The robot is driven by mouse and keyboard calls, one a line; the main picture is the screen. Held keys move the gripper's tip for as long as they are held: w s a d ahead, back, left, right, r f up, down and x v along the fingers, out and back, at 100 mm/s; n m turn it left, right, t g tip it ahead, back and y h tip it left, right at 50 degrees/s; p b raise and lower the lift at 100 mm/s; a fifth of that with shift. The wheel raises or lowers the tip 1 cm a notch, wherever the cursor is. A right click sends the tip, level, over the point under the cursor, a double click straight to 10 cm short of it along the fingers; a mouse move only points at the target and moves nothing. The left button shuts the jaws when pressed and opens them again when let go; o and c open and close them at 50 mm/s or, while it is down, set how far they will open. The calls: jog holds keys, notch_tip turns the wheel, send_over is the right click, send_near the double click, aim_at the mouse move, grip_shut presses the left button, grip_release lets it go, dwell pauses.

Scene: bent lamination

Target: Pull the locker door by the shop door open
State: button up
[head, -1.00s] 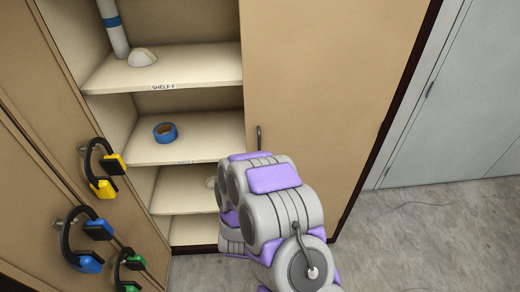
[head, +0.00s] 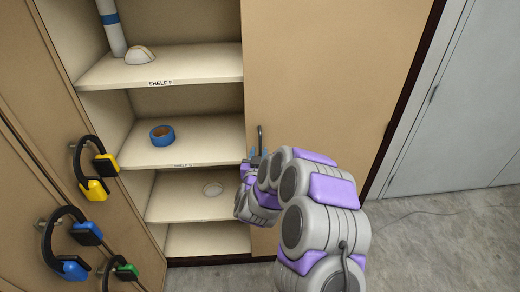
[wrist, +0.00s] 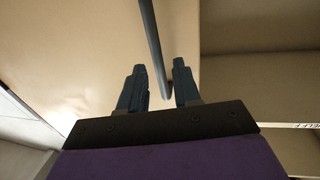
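The locker door (head: 325,75) is a tan panel on the right half of the cabinet, beside the grey shop door (head: 475,110); it looks shut. Its dark vertical bar handle (head: 260,137) is near its left edge. My gripper (head: 258,158) is at the handle's lower part in the head view, partly hidden by my arm. In the wrist view, my gripper (wrist: 157,66) has its two dark fingers apart, with the handle (wrist: 152,45) between them. Gaps show on both sides of the bar, so it does not look clamped.
Earmuffs (head: 95,165) hang on the tan panel at left. Grey floor (head: 430,235) is clear at right; a thin cable lies there.

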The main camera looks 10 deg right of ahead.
aim_at(260, 148)
jog(key=shift+x, duration=1.95)
jog(key=shift+c, duration=0.4)
grip_shut()
